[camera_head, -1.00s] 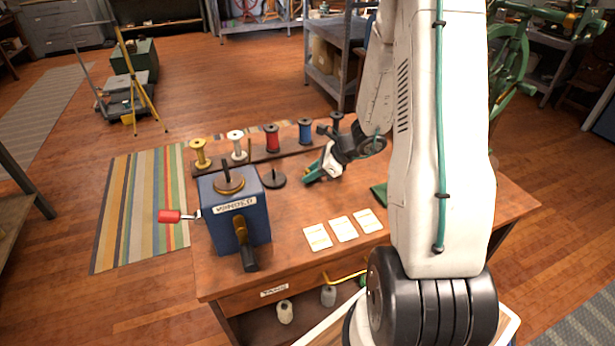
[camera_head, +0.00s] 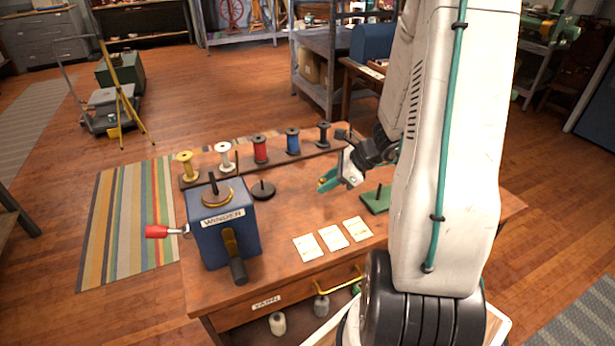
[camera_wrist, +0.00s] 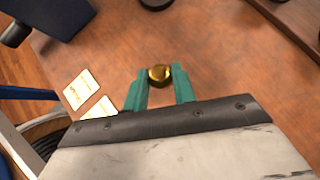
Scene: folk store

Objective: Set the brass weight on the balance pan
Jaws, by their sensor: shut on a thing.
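A small round brass weight (camera_wrist: 159,75) sits between the teal fingertips of my gripper (camera_wrist: 160,84) in the wrist view. My gripper is shut on it. In the head view my gripper (camera_head: 328,182) hangs above the wooden table, left of my arm, with the weight only a faint brass tint at its tips. A dark disc with an upright peg (camera_head: 263,191) stands on the table left of my gripper. A green base with a peg (camera_head: 377,202) stands to its right, close to my arm.
A blue winder box (camera_head: 224,228) with a red-handled crank (camera_head: 157,231) stands at the table's left. Several thread spools line the back on a wooden rack (camera_head: 218,176). White cards (camera_head: 332,238) lie near the front. The table centre is clear. My arm hides the right side.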

